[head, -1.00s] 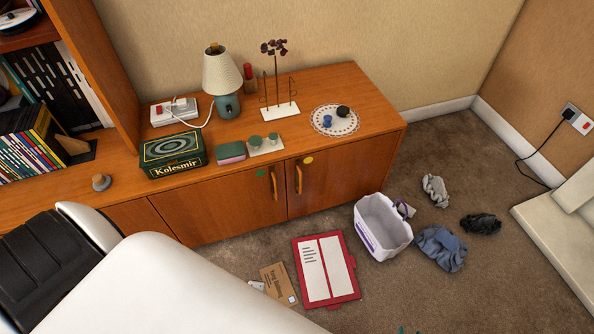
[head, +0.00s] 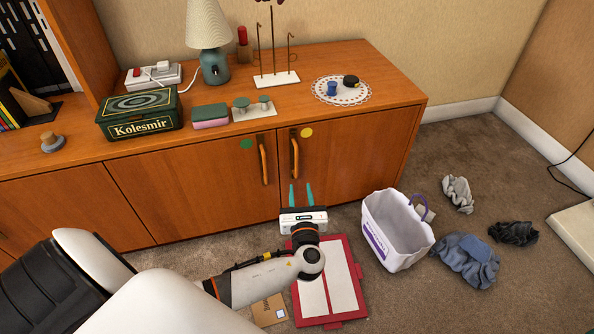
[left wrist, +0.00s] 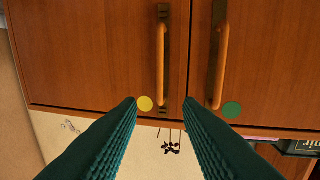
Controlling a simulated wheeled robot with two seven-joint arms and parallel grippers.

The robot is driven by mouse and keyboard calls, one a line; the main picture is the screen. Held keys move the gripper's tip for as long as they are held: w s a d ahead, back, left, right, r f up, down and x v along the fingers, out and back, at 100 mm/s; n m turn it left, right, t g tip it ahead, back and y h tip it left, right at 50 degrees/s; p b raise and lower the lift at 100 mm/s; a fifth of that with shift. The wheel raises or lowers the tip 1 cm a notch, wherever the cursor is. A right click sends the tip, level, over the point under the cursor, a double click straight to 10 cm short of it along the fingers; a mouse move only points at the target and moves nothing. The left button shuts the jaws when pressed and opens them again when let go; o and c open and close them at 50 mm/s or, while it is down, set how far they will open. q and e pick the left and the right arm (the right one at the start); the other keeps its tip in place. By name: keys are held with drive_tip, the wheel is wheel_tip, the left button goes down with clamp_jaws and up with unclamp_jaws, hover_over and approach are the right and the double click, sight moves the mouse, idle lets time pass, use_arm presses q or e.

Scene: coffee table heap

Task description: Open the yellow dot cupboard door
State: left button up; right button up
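The yellow dot (head: 306,132) marks the top of the right cupboard door (head: 355,160), which is shut. Its upright wooden handle (head: 295,158) is near the door's left edge. My left gripper (head: 301,195) is open and empty, with teal fingers pointing at the cupboard just below this handle in the head view. In the left wrist view, which looks upside down, the yellow dot (left wrist: 145,104) and the handle (left wrist: 160,65) appear between and beyond the spread fingers (left wrist: 159,104). No contact with the handle shows. My right gripper is not in view.
The green-dot door (head: 190,185) beside it is shut, its handle (head: 264,160) close by. On the floor are a red-edged folder (head: 359,270) under my arm, a white basket (head: 390,235) right of the gripper, and cloths (head: 467,262). A lamp and boxes stand on the cupboard top.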

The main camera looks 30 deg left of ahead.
sight(297, 159)
use_arm(q)
drive_tip(key=b+x, duration=0.3)
drive_tip(key=x, duration=0.8)
drive_tip(key=shift+a+b, duration=0.15)
drive_tip(key=shift+b, duration=0.15)
clamp_jaws()
